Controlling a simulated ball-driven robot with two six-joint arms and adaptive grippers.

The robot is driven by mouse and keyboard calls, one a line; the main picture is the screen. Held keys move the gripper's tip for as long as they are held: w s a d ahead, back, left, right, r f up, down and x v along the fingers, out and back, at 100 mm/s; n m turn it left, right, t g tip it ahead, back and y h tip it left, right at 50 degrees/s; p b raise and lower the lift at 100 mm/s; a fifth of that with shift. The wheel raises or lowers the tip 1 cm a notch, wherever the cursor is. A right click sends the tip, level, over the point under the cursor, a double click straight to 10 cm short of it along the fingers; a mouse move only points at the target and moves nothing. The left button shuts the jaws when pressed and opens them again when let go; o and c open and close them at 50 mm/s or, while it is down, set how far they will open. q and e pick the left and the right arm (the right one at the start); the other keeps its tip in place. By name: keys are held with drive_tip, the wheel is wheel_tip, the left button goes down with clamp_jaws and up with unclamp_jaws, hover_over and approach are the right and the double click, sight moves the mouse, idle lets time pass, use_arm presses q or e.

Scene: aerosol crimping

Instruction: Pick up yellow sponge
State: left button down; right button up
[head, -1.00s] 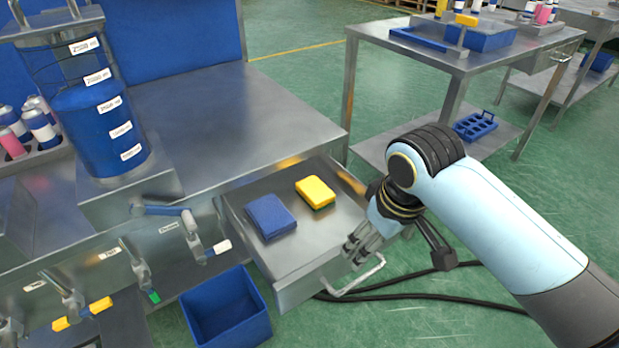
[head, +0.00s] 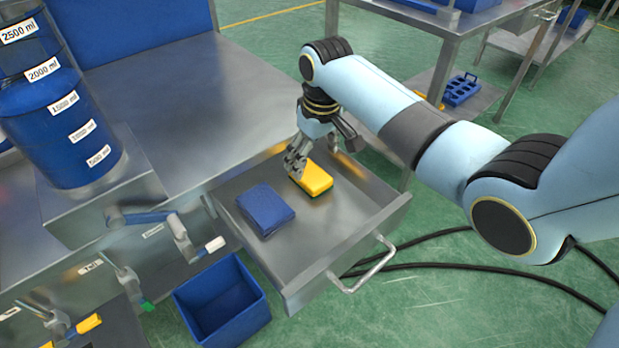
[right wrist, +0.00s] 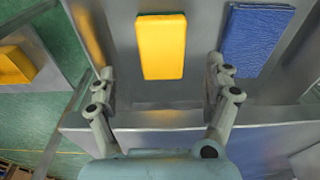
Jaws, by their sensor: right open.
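The yellow sponge (head: 318,180), with a green underside, lies in the open metal drawer (head: 352,228). It also shows in the right wrist view (right wrist: 162,46), ahead of the fingers and roughly centred between them. My right gripper (head: 294,170) is over the sponge's left edge in the head view, fingers pointing down and partly covering it. In the right wrist view the right gripper (right wrist: 166,84) has its fingers apart with nothing between them. Whether a finger touches the sponge I cannot tell. My left gripper is not in view.
A blue cloth-like pad (head: 266,210) lies in the drawer beside the sponge. The drawer has raised walls and a front handle (head: 366,270). A blue bin (head: 222,300) stands to its left. The steel worktop (head: 200,95) and a blue graduated tank (head: 62,110) are behind and left.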

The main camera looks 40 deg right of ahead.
sight(311, 173)
drive_tip(key=f, duration=0.3)
drive_tip(key=f+b, duration=0.1)
drive_tip(key=f, duration=0.1)
drive_tip(key=shift+w+a+f, duration=0.15)
drive_tip(key=shift+w, duration=0.2)
drive_tip(key=shift+c, duration=0.4)
drive_tip(key=c, duration=0.9)
